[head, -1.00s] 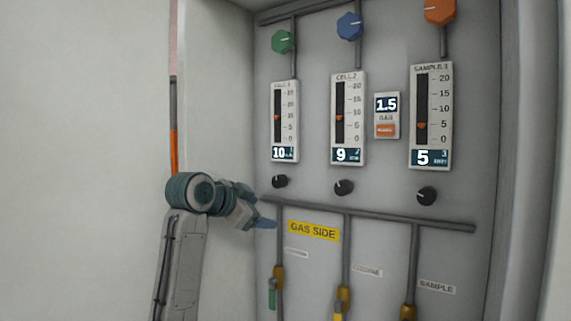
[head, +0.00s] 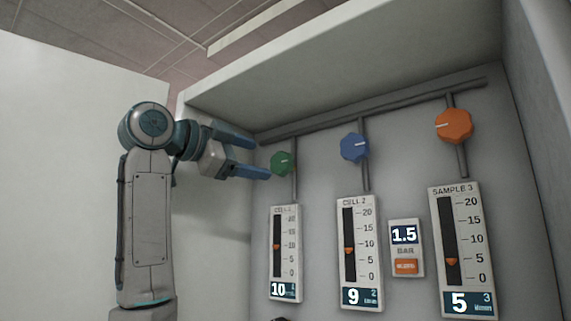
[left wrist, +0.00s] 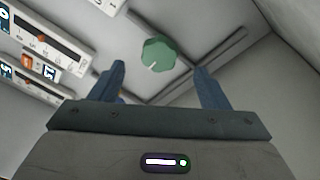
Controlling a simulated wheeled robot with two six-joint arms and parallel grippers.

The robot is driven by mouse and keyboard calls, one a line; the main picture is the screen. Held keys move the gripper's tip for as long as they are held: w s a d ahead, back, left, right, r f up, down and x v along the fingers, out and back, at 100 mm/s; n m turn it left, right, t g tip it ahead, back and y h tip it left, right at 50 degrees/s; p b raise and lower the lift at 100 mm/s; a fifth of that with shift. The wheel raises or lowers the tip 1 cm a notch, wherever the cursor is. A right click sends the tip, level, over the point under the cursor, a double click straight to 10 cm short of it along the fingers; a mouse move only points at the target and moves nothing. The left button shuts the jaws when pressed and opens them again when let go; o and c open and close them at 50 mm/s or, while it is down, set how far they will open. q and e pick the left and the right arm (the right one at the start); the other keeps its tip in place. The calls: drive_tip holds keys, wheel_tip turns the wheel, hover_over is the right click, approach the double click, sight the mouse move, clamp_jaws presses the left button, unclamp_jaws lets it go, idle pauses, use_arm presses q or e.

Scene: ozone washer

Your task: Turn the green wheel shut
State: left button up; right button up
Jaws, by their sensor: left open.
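The green wheel (head: 283,163) is on a pipe at the upper left of the panel, above the left gauge, whose display (head: 284,290) reads 10. A pale mark on the wheel points to the right in the head view. My left gripper (head: 262,158) is open, with blue fingers, just to the left of the wheel. In the left wrist view the green wheel (left wrist: 158,53) lies ahead, between and beyond the two fingertips (left wrist: 160,68). The fingers look apart from it. My right gripper is not in view.
A blue wheel (head: 354,147) and an orange wheel (head: 454,126) are to the right, above gauges reading 9 and 5. A small 1.5 bar display (head: 404,235) is between them. A grey pipe (head: 380,108) runs above the wheels, under the cabinet's top.

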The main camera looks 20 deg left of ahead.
sight(279, 162)
use_arm(q)
drive_tip(key=shift+w+d+r+p, duration=0.3)
drive_tip(key=shift+d+p, duration=0.15)
drive_tip(key=shift+p, duration=0.05)
drive_tip(key=shift+w+d+r+p, duration=0.25)
drive_tip(key=shift+w+d+p, duration=0.05)
drive_tip(key=shift+d+p, duration=0.15)
drive_tip(key=p+x, duration=0.1)
drive_tip(key=x, duration=0.2)
drive_tip(key=shift+w+f+p, duration=0.1)
drive_tip(key=shift+w+p, duration=0.05)
drive_tip(key=shift+p, duration=0.2)
drive_tip(key=shift+w+d+f+p, duration=0.15)
drive_tip(key=shift+w+d+p, duration=0.1)
drive_tip(key=shift+w, duration=0.35)
drive_tip(key=shift+w+d+f+p, duration=0.15)
drive_tip(key=shift+w+d, duration=0.1)
drive_tip(key=shift+w, duration=0.5)
drive_tip(key=shift+s, duration=0.3)
drive_tip(key=shift+c, duration=0.9)
drive_tip(key=c, duration=0.8)
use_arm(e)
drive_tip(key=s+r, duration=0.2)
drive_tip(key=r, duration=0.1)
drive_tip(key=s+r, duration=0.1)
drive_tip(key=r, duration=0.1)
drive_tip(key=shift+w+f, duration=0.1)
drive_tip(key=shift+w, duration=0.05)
